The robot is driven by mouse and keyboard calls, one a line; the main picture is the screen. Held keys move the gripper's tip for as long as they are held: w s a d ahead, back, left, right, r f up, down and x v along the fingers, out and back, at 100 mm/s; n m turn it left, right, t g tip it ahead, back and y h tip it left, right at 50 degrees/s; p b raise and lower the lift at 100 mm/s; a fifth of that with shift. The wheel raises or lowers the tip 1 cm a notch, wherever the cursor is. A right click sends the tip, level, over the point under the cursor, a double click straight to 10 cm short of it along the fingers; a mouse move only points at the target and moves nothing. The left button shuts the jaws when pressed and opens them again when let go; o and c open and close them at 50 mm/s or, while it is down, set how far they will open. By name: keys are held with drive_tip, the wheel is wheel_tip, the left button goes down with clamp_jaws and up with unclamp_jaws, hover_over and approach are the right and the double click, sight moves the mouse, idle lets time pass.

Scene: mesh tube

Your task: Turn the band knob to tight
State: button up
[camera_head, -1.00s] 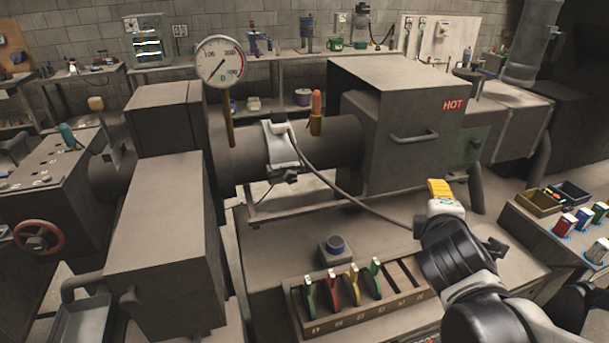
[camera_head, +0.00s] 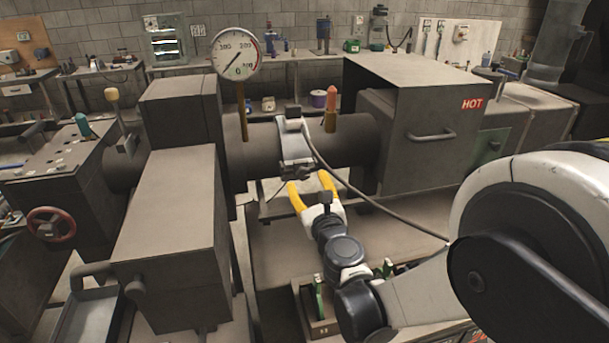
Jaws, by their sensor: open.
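A metal band (camera_head: 293,140) is clamped around the dark horizontal barrel (camera_head: 262,145). A small dark knob (camera_head: 298,172) sits at the band's lower front. My gripper (camera_head: 311,187) has yellow fingers. It is open and empty, with its fingertips pointing up just below and a little right of the knob. Whether a fingertip touches the knob I cannot tell. The knob's setting is too small to read.
A round gauge (camera_head: 237,54) on a stem and an orange-tipped plug (camera_head: 332,108) stand on the barrel either side of the band. A dark cable (camera_head: 373,206) runs from the band to the lower right. A box marked HOT (camera_head: 420,125) is to the right. A slotted rack (camera_head: 318,318) is partly behind my arm.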

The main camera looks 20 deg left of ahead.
sight(304, 174)
drive_tip(key=x, duration=0.5)
drive_tip(key=shift+d+b, duration=0.1)
drive_tip(key=shift+b, duration=0.3)
drive_tip(key=shift+c, duration=0.6)
clamp_jaws()
